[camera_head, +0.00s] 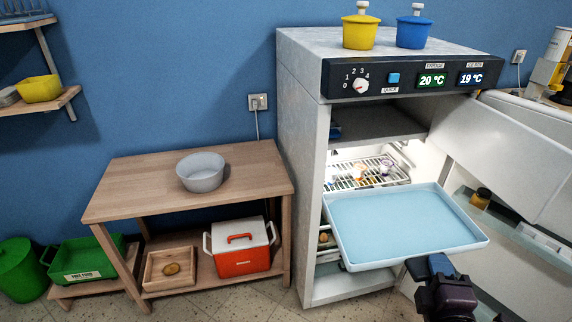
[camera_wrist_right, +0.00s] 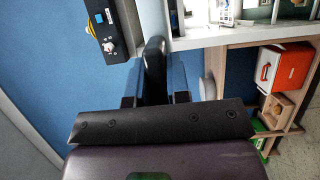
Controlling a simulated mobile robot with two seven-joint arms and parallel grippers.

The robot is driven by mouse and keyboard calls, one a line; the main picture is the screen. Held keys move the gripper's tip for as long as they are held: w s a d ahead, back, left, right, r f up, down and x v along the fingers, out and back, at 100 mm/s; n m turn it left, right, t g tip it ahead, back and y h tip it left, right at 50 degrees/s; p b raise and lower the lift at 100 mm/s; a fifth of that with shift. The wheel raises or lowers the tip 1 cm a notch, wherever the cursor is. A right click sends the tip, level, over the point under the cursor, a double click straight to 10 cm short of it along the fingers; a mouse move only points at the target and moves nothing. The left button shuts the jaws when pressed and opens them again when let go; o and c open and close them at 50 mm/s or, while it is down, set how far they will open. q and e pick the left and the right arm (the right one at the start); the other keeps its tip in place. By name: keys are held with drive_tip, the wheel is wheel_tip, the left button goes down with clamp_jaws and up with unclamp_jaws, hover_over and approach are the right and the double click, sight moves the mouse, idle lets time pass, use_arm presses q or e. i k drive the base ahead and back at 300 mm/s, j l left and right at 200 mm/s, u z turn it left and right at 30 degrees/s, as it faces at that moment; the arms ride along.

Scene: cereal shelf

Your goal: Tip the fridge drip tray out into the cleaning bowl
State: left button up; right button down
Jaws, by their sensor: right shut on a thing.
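The drip tray (camera_head: 340,250) is a wide, shallow, white tray with a light blue inside. It is out in front of the open fridge, roughly level, its back edge close to the lit lower compartment. Whether the blue is liquid or the tray's floor, I cannot tell. My right gripper (camera_head: 430,268) is shut on the tray's near edge, its fingertips partly hidden beneath the rim. Its blue fingers (camera_wrist_right: 157,85) also show in the right wrist view. The cleaning bowl (camera_head: 202,179), grey and round, stands upright on the wooden table, left of the fridge. My left gripper is not in view.
The fridge (camera_head: 300,130) has its door (camera_head: 510,150) swung open to the right. The wooden table (camera_head: 130,203) has clear top space around the bowl. Below are a red-and-white cooler (camera_head: 240,262) and a wooden box (camera_head: 155,285). A green crate (camera_head: 85,262) stands left.

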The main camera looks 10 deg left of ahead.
sight(201, 173)
drive_tip(key=k, duration=0.2)
drive_tip(key=u, duration=3)
drive_tip(key=i+l, duration=0.2)
drive_tip(key=i, duration=0.2)
drive_tip(key=i+l, duration=0.25)
drive_tip(key=i, duration=0.2)
drive_tip(key=i+l, duration=0.2)
drive_tip(key=i, duration=0.2)
drive_tip(key=i+l, duration=0.25)
drive_tip(key=i, duration=0.15)
